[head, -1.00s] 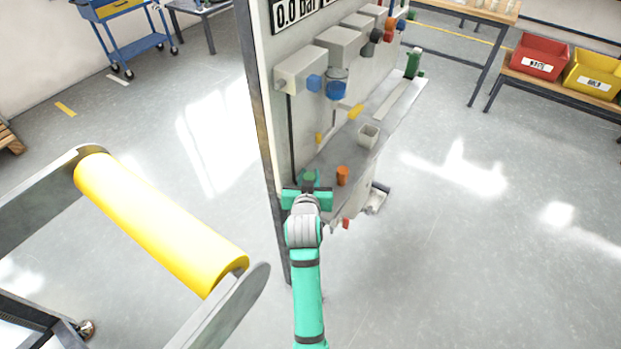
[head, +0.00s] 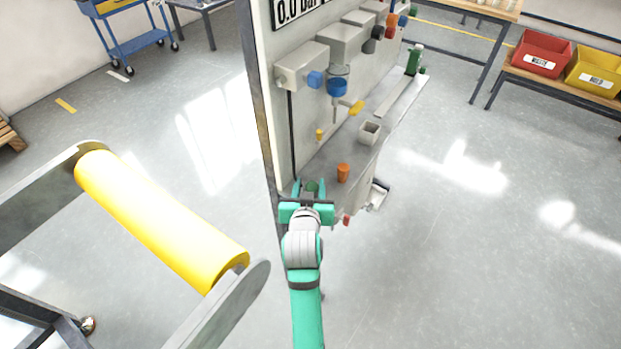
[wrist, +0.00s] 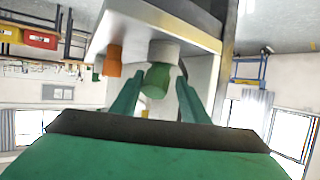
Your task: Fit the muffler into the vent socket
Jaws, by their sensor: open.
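A short green cylinder with a pale end, likely the muffler, stands on the grey shelf at its near end. In the head view this green piece (head: 312,186) shows between the fingers of my gripper (head: 309,190). In the upside-down wrist view the green piece (wrist: 157,78) lies between the two open green fingers (wrist: 156,88). I see a gap on both sides of it, and its pale end meets the shelf. I cannot tell which part of the panel is the vent socket.
An orange cup-like piece (head: 343,173) stands close to the right of my gripper, with a pale square cup (head: 370,132) beyond it.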

